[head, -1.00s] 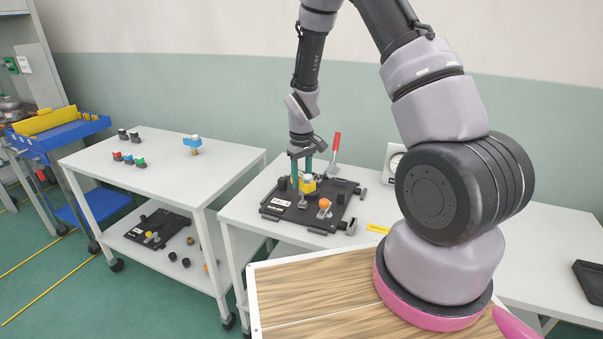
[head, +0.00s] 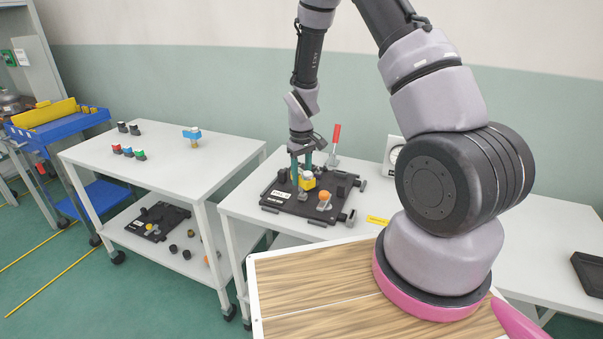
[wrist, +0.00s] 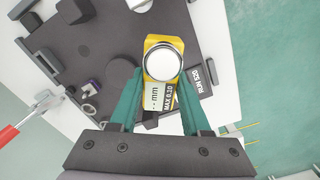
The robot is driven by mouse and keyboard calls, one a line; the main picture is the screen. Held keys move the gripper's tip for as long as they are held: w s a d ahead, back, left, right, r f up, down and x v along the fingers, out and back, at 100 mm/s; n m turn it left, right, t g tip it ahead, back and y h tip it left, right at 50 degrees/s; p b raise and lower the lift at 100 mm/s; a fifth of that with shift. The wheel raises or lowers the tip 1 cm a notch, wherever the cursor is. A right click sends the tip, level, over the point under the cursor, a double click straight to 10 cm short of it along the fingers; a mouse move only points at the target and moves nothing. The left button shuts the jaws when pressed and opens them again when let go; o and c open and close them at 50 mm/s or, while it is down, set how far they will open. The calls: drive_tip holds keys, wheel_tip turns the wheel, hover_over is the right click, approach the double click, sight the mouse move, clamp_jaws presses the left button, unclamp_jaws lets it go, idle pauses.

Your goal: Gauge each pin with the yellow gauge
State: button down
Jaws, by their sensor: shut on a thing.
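My gripper (head: 302,170) is shut on the yellow gauge (head: 307,184), low over the black fixture plate (head: 270,205). In the wrist view the gauge (wrist: 151,42) sits between the teal fingers of my gripper (wrist: 162,100). Its label reads "MAX 6.20" and "mm". A round, pale metal top (wrist: 163,62) shows at the gauge; I cannot tell whether it is a pin or part of the gauge. An orange-topped piece (head: 324,197) stands on the plate, with black cylinders nearby. The gauge's underside is hidden.
A red-handled clamp (head: 335,142) rises behind the plate. A white-faced dial (head: 395,152) stands at the back of the table. A yellow label (head: 378,220) lies right of the plate. The left trolley (head: 160,155) holds small coloured parts, with another black plate (head: 157,222) below.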

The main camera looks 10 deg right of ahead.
drive_tip(key=shift+f, duration=0.75)
drive_tip(key=shift+c, duration=1.4)
unclamp_jaws()
